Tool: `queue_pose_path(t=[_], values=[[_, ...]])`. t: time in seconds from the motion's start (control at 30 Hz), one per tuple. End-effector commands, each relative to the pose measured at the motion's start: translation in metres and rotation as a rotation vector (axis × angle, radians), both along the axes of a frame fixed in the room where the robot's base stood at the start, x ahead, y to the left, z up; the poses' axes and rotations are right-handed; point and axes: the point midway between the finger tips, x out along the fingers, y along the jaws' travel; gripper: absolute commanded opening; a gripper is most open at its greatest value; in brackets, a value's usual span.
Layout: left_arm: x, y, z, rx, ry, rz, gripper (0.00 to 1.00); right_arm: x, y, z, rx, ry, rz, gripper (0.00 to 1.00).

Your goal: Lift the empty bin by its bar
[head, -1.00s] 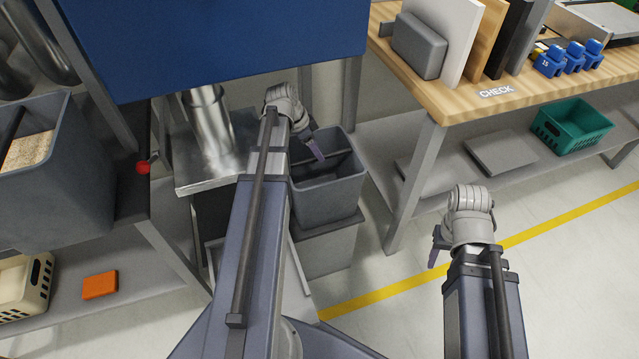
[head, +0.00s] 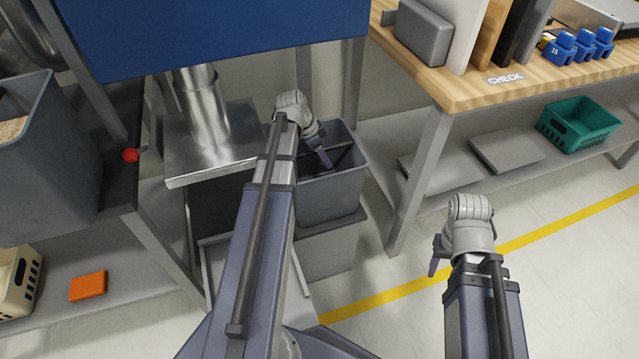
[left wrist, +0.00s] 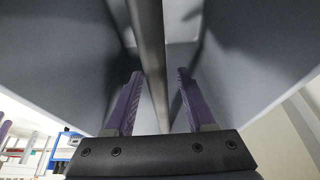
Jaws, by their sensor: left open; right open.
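The grey bin (head: 333,197) is open-topped and stands upright on a grey base under the blue panel's right end. Its inside shows no contents where visible. A dark bar (head: 345,156) spans its mouth. My left gripper (head: 324,157) points down at the mouth, close to the bar. In the left wrist view the left gripper (left wrist: 158,75) is open, with the bar (left wrist: 150,45) running lengthwise between its two purple fingers; I cannot tell whether they touch. My right gripper (head: 436,258) hangs empty over the floor, right of the bin.
A steel pipe and metal-topped stand (head: 215,150) are left of the bin. The workbench (head: 470,92) and its leg are close on the right. The blue panel (head: 220,35) hangs above. A green basket (head: 580,125) sits on the lower shelf. Floor around my right gripper is clear.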

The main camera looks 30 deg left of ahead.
Motion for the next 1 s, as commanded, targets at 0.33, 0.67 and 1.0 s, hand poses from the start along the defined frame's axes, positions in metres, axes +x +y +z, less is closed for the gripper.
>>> queue_pose_path(t=[0.33, 0.67, 1.0], values=[[-0.0002, 0.0003, 0.0004, 0.0, 0.0, 0.0, 0.55, 0.0, 0.0, 0.0004, 0.0, 0.0, 0.0, 0.5], [-0.0002, 0.0003, -0.0038, 0.0, 0.0, 0.001, 0.55, 0.0, 0.0, -0.0038, 0.0, 0.0, 0.0, 0.5], [-0.0002, 0.0003, -0.0036, 0.0, 0.0, 0.001, 0.47, 0.0, 0.0, -0.0036, 0.0, 0.0, 0.0, 0.5]])
